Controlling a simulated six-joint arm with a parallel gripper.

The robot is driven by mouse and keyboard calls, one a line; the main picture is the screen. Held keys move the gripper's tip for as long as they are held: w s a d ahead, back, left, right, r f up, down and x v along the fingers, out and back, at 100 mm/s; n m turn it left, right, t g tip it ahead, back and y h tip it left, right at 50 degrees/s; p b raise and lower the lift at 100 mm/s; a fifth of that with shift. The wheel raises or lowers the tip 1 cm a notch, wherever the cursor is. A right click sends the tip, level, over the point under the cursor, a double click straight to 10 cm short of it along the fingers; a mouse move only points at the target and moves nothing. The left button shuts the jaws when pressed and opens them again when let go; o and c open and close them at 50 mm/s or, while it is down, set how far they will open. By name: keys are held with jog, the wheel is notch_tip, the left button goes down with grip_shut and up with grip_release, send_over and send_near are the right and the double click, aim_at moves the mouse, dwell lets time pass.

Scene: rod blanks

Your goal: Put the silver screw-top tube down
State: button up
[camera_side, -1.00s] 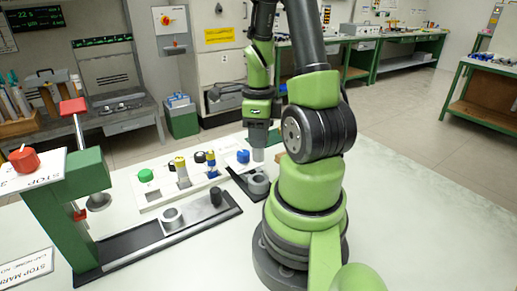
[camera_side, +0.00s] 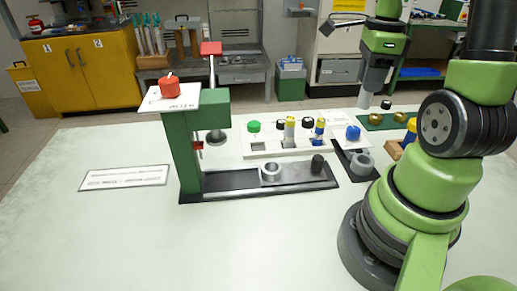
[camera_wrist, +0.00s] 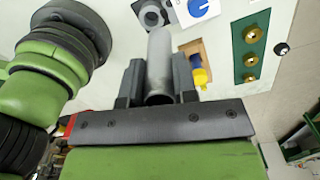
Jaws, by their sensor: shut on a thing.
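The silver screw-top tube (camera_side: 365,98) hangs upright from my gripper (camera_side: 374,80) in the side view. In the wrist view the tube (camera_wrist: 160,62) sits between the two dark fingers of my gripper (camera_wrist: 158,82), which are shut on it. Its lower end is in the air, apart from the table. A grey ring holder (camera_side: 362,163) on a dark base stands below the tube in the side view. In the wrist view the holder (camera_wrist: 152,14) shows just beyond the tube's far end. I cannot make out a cap on the tube.
A white rack (camera_side: 262,150) holds several capped tubes. A green plate (camera_side: 376,121) with brass fittings and a wooden block (camera_wrist: 190,48) lie right. A green press (camera_side: 185,150) and dark rail (camera_side: 235,180) are left. The front table is clear.

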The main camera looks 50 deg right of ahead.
jog(key=w+a+n, duration=0.5)
jog(key=w+n, duration=0.5)
jog(key=n, duration=0.3)
jog(key=w+a+n, duration=0.4)
jog(key=w+n, duration=0.7)
jog(key=n, duration=0.2)
jog(key=shift+n, duration=0.3)
jog(key=shift+s+a+f, duration=0.1)
jog(key=shift+a+f, duration=0.1)
jog(key=shift+f, duration=3.7)
jog(key=shift+s+a+f, duration=0.1)
jog(key=shift+a+f, duration=0.05)
jog(key=shift+f, duration=3.7)
jog(key=shift+f, duration=0.15)
jog(key=o, duration=1)
jog(key=shift+c, duration=0.2)
